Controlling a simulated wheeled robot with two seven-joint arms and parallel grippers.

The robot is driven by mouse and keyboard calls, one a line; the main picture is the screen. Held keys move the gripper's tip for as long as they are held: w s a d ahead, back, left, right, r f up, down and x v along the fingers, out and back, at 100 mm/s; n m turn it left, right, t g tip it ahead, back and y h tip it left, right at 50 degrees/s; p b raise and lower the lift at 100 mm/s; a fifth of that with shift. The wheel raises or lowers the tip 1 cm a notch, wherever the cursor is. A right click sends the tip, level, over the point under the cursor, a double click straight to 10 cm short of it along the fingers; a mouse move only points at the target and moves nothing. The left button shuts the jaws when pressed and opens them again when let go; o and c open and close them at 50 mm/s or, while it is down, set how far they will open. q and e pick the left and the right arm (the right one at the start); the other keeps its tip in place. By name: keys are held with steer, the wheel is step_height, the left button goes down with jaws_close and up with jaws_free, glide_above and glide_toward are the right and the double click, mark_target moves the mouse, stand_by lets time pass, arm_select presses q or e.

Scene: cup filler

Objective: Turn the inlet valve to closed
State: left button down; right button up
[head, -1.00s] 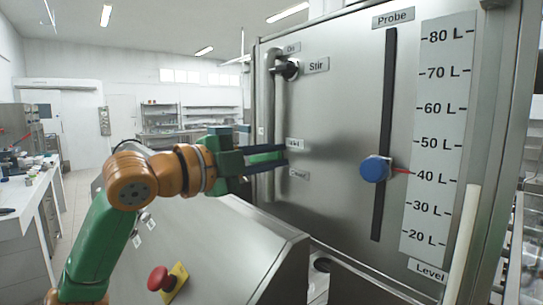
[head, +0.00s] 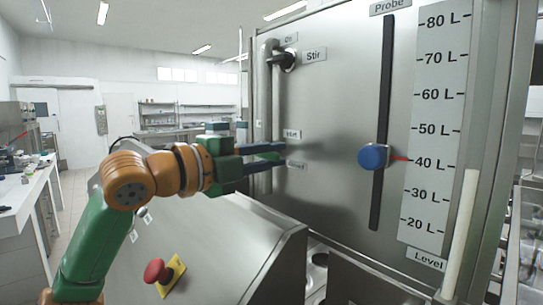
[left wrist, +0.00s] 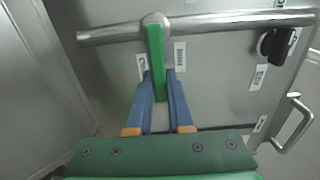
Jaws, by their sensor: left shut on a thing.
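The inlet valve is a green lever (left wrist: 156,58) on a round metal pivot (left wrist: 155,22) on the steel pipe in the left wrist view. My left gripper (left wrist: 159,78) is shut on the lever, a blue finger on each side. The lever sits between the Inlet label (left wrist: 180,56) and another small label (left wrist: 141,66). In the head view my left gripper (head: 284,155) is at the tank front, between the Inlet label (head: 292,134) and the Closed label (head: 296,165). The lever is mostly hidden there. My right gripper is not in view.
The Stir knob (head: 286,59) sits above on the tank panel. The blue probe knob (head: 373,157) is on a black slot to the right, beside the level scale (head: 435,130). A red emergency button (head: 155,271) is on the sloped console below my arm.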

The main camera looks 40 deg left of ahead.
arm_select(q)
steer(key=shift+f, duration=0.15)
steer(key=c, duration=0.8)
jaws_free()
steer(key=shift+s, duration=0.1)
steer(key=shift+s, duration=0.1)
steer(key=s+b, duration=0.1)
steer(key=s, duration=0.1)
steer(key=s+b, duration=0.1)
steer(key=s, duration=0.1)
steer(key=s+b, duration=0.1)
steer(key=s, duration=0.2)
steer(key=shift+a, duration=0.25)
